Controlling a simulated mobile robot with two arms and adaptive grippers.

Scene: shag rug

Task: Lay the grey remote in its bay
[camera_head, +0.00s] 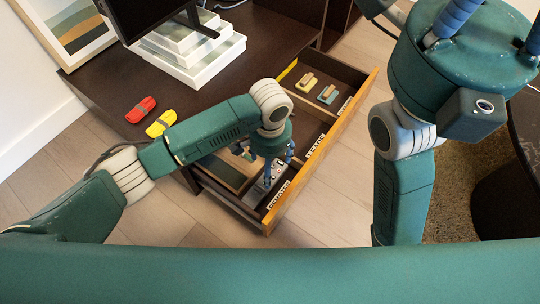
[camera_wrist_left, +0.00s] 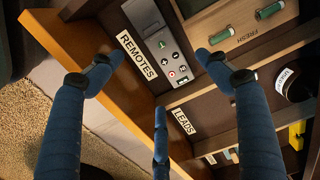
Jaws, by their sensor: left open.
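The grey remote (camera_head: 278,172) is in the front compartment of the open drawer (camera_head: 330,138), beside the REMOTES label (camera_head: 278,194).
A wooden tray marked FRESH (camera_wrist_left: 248,28) holds green batteries beside the bay. The LEADS label (camera_head: 316,146) marks the neighbouring compartment. White boxes (camera_head: 195,65) stand behind.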

